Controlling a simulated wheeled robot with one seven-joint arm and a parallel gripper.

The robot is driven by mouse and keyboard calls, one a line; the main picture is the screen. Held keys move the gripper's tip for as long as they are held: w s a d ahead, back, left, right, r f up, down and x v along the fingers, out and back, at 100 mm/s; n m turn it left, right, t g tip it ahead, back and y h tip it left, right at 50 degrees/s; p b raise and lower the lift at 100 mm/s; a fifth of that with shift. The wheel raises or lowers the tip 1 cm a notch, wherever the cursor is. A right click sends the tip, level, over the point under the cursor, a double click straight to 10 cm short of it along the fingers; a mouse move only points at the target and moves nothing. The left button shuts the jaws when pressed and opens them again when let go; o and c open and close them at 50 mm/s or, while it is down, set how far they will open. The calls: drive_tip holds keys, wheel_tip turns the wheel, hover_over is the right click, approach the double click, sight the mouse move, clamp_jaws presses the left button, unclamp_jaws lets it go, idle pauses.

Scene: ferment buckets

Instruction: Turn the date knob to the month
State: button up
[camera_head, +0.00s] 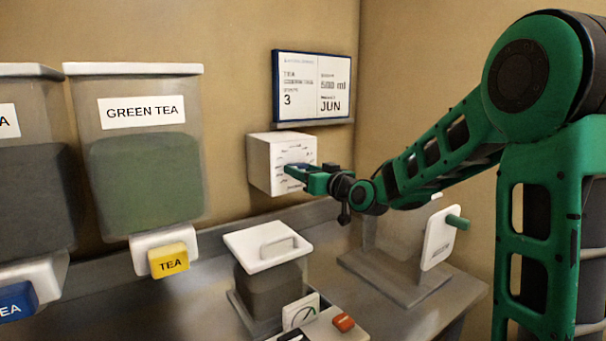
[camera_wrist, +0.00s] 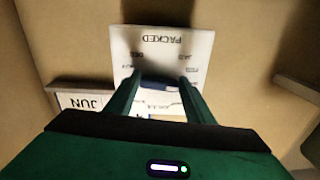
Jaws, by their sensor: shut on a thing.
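The date box (camera_head: 262,166) is a white block on the back wall with a ring of month marks on its face. It also shows in the wrist view, upside down with the word PACKED (camera_wrist: 162,40) on it. My gripper (camera_head: 290,169) reaches it from the right. In the wrist view its two fingers (camera_wrist: 154,88) are shut on the blue date knob (camera_wrist: 154,84) at the box's face. The knob is mostly hidden, and its pointer cannot be made out. The card (camera_head: 312,86) above the box reads month JUN, 3 and 500 ml.
A green tea bin (camera_head: 145,165) with a yellow TEA tab (camera_head: 169,260) hangs at left, beside a darker bin (camera_head: 30,190). A lidded container (camera_head: 268,241), a scale with a red button (camera_head: 343,322) and a white stand with a green peg (camera_head: 440,235) are on the counter below.

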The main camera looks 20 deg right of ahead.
drive_tip(key=shift+r+m, duration=0.1)
drive_tip(key=shift+m, duration=7)
drive_tip(key=shift+d, duration=0.1)
drive_tip(key=o, duration=1)
drive_tip(key=shift+c, duration=0.2)
drive_tip(key=shift+o, duration=0.5)
drive_tip(key=shift+s, duration=0.1)
drive_tip(key=v, duration=1)
drive_tip(key=shift+s, duration=0.3)
